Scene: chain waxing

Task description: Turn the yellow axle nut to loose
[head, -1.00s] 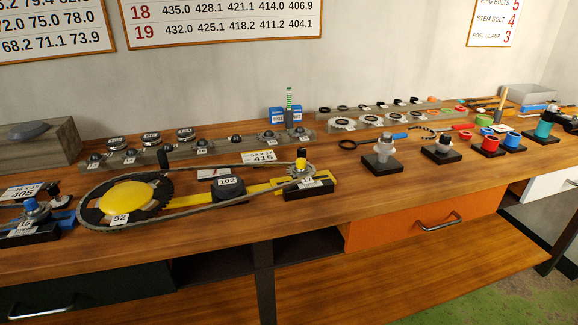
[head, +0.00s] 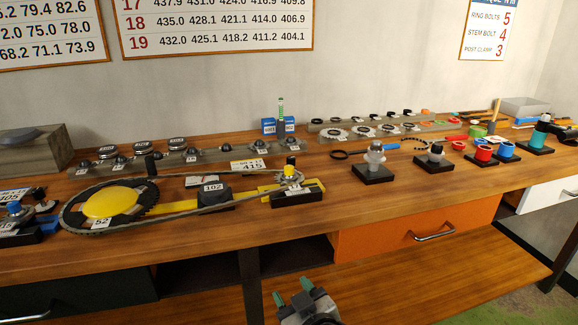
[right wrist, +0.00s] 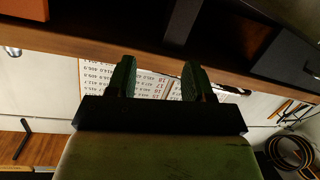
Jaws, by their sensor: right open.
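The yellow axle nut (head: 291,161) sits on top of the small rear cog at the right end of the yellow chain rig, beside the tag 17. A chain (head: 170,218) loops from this cog around the big yellow-centred chainring (head: 110,203) marked 52. My right gripper (head: 293,291) is at the bottom of the head view, in front of and below the bench top, well apart from the nut. Its green-tipped fingers are spread open and empty in the right wrist view (right wrist: 157,78). My left gripper is not in view.
A black block marked 102 (head: 214,194) stands inside the chain loop. Grey posts on black bases (head: 375,170) stand right of the rig. The orange drawer (head: 415,230) and its handle are below the bench edge. The front strip of the bench top is mostly clear.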

